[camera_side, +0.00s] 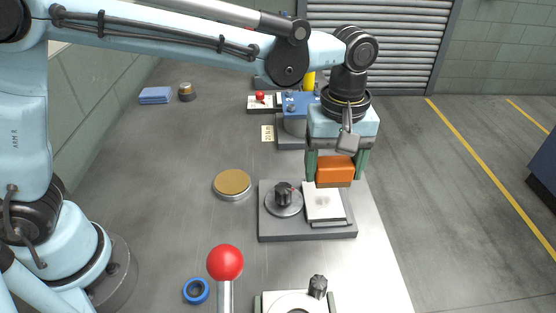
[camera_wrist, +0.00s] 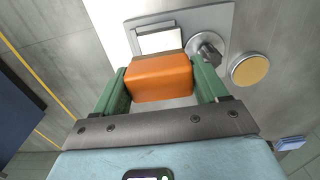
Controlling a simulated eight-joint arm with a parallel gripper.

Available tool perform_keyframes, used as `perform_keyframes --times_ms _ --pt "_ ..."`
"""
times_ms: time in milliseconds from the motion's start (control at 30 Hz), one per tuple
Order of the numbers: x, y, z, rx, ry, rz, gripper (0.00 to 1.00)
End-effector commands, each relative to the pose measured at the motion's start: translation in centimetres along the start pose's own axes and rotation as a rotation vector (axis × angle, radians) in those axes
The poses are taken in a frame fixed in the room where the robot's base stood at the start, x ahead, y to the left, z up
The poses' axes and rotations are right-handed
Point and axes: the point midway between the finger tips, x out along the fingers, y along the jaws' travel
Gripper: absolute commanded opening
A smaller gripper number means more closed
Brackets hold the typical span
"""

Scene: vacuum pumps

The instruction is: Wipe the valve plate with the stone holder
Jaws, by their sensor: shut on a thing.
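The stone holder is an orange block (camera_side: 335,172) with a thin darker layer along its bottom edge. My gripper (camera_side: 337,165) is shut on it, with a green finger on each side; the wrist view shows the same grip on the stone holder (camera_wrist: 160,78). A pale flat plate, which looks like the valve plate (camera_side: 323,204), lies on a grey base (camera_side: 285,237) beside a dark knob (camera_side: 284,194) on a round disc. The holder is at the plate's far edge. I cannot tell whether it touches. The valve plate (camera_wrist: 158,42) is partly hidden by the holder in the wrist view.
A round tan-topped tin (camera_side: 232,183) sits left of the base. A blue ring (camera_side: 196,291) and a red-ball lever (camera_side: 225,264) are nearer the camera. A blue machine (camera_side: 297,104) stands behind my gripper. The bench is clear between the tin and the back left.

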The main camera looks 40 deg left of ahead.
Motion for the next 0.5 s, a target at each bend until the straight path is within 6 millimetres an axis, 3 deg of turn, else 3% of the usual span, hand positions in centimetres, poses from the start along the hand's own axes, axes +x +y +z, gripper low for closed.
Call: perform_keyframes --times_ms 500 --pt "0.47 0.00 -0.06 0.000 0.000 0.000 0.39"
